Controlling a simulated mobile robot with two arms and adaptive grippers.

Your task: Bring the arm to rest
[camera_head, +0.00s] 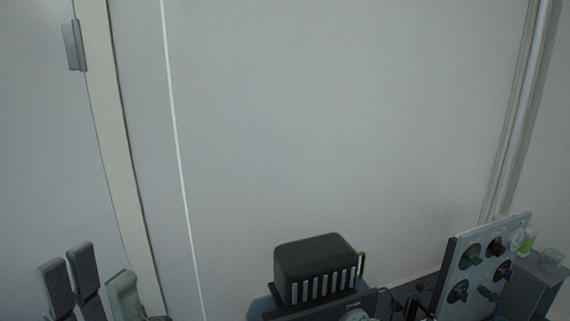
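My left gripper (98,272) shows at the bottom left corner, with its grey fingers pointing up. The fingers stand apart with nothing between them, so it looks open and empty. Its lower part and the arm behind it are cut off by the bottom edge. My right gripper is not in view.
A black ribbed box (315,262) stands at the bottom middle. To its right are a light panel with dark knobs (482,262), thin cables, and a small container with a green part (526,241). A pale wall (340,130) fills the background. The space above the gripper is clear.

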